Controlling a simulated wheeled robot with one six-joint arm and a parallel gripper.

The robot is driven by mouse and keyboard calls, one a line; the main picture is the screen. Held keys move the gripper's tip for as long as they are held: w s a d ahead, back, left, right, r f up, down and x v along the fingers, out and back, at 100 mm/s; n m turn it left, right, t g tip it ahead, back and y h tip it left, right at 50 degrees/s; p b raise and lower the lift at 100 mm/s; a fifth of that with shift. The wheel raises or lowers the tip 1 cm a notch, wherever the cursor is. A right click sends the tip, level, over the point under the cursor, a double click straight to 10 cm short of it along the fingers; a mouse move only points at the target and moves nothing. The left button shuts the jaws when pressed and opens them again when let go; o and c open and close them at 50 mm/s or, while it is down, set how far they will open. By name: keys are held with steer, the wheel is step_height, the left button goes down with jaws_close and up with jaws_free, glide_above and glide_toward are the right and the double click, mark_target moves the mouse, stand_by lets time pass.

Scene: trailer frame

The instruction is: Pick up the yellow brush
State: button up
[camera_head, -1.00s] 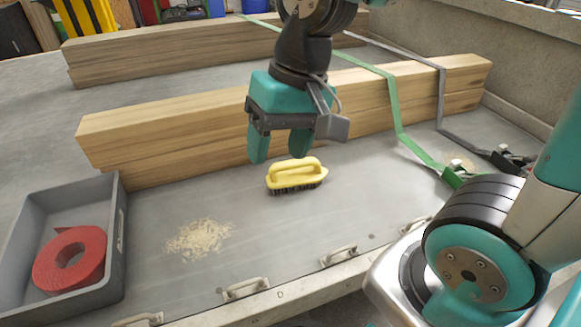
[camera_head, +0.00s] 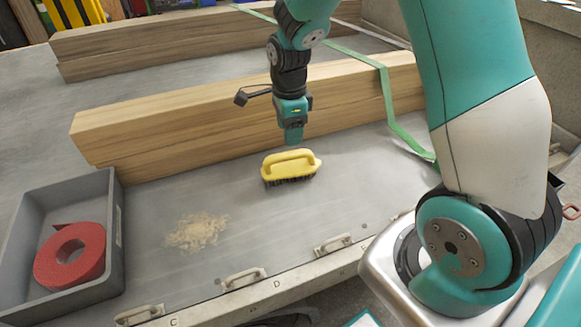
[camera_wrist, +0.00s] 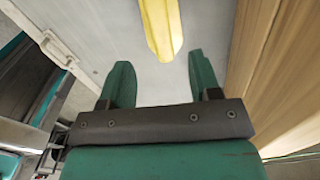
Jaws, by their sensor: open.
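The yellow brush (camera_head: 289,166) has a loop handle and dark bristles. It stands bristles down on the grey trailer floor, in front of the nearer wooden beam. My gripper (camera_head: 292,138) is above the floor just behind the brush, seen edge-on in the head view. In the wrist view my gripper (camera_wrist: 160,82) is open with two teal fingers apart. The end of the yellow brush (camera_wrist: 161,28) shows beyond the fingertips, roughly in line with the gap. Nothing is between the fingers.
A wooden beam (camera_head: 180,125) lies close behind the brush. A pile of shavings (camera_head: 196,232) is at its front left. A grey crate (camera_head: 112,240) holds a red strap roll (camera_head: 70,256). A green strap (camera_head: 390,105) crosses the beams. Handles (camera_head: 243,279) line the front edge.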

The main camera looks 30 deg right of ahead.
mark_target(290, 153)
step_height(290, 153, down, 9)
steer(key=shift+d+r, duration=0.1)
steer(key=shift+d, duration=0.05)
steer(key=c, duration=1.1)
steer(key=shift+o, duration=0.2)
steer(key=shift+r, duration=0.1)
step_height(290, 153, up, 20)
steer(key=p, duration=0.1)
steer(key=shift+o, duration=0.9)
steer(key=shift+c, duration=0.2)
